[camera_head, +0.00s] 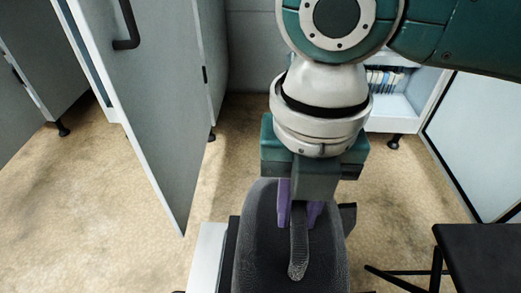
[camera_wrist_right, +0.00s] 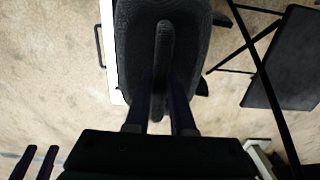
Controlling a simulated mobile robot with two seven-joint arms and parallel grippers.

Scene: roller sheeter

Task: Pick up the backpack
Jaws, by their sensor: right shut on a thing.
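The dark grey backpack (camera_head: 262,255) is upright at the bottom centre of the head view, with its top strap (camera_head: 299,262) facing me. My right gripper (camera_head: 299,213) comes down on it from above, its purple fingers on either side of the strap, shut on the backpack. The right wrist view shows the backpack (camera_wrist_right: 190,40) at top centre, with my right gripper's fingers (camera_wrist_right: 160,118) reaching onto it. What lies under the backpack is mostly hidden. My left gripper is not in the head view.
A grey door (camera_head: 160,110) with a black handle stands open at left. A black folding table or stool (camera_head: 485,258) with thin legs is at lower right. A low shelf with books (camera_head: 385,82) is behind. A white-edged surface (camera_head: 208,255) lies beside the backpack. Tan floor is clear at left.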

